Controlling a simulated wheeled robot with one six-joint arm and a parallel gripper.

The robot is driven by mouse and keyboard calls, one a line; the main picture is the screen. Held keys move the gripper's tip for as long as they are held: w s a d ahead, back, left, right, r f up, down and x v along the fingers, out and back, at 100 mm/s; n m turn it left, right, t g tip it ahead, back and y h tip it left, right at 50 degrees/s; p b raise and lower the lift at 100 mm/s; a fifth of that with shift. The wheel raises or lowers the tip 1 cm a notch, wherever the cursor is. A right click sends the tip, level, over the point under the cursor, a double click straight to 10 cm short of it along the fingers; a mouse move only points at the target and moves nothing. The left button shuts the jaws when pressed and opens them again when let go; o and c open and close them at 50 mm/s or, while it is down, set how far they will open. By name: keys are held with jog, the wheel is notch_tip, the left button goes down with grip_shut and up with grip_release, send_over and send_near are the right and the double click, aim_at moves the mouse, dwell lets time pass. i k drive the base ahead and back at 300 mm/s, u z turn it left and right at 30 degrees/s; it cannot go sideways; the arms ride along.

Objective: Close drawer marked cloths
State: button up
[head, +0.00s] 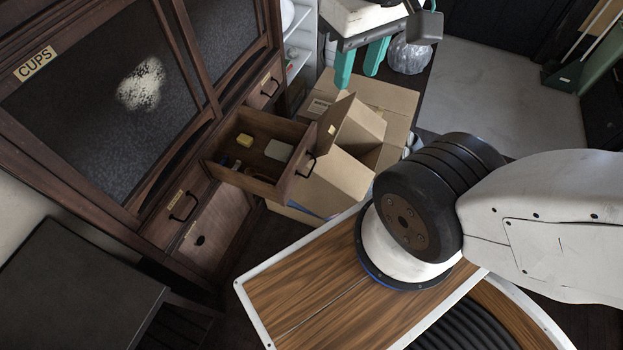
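A dark wooden drawer (262,186) stands pulled out of the cabinet, left of the picture's middle. Its front carries a dark bow handle (306,167) facing right. I cannot read any writing on its front from this angle. Inside lie a yellow block (245,140), a pale grey-beige block (278,150) and some small items. My gripper (359,63) is at the top, above and to the right of the drawer and apart from it. Its two teal fingers are spread with a gap and nothing between them.
Open cardboard boxes (345,175) crowd the drawer's right side. The cabinet (130,215) has a glass door labelled CUPS and shut drawers (181,205) with labels too small to read. A dark table (75,290) stands at lower left. Bare floor (510,95) shows at upper right.

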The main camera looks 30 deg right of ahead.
aim_at(262, 127)
jog(key=u, duration=0.9)
jog(key=k, duration=0.65)
jog(key=z, duration=0.75)
jog(key=i, duration=0.5)
jog(key=k, duration=1.3)
jog(key=u, duration=0.4)
jog(key=i, duration=0.95)
jog(key=u, duration=0.4)
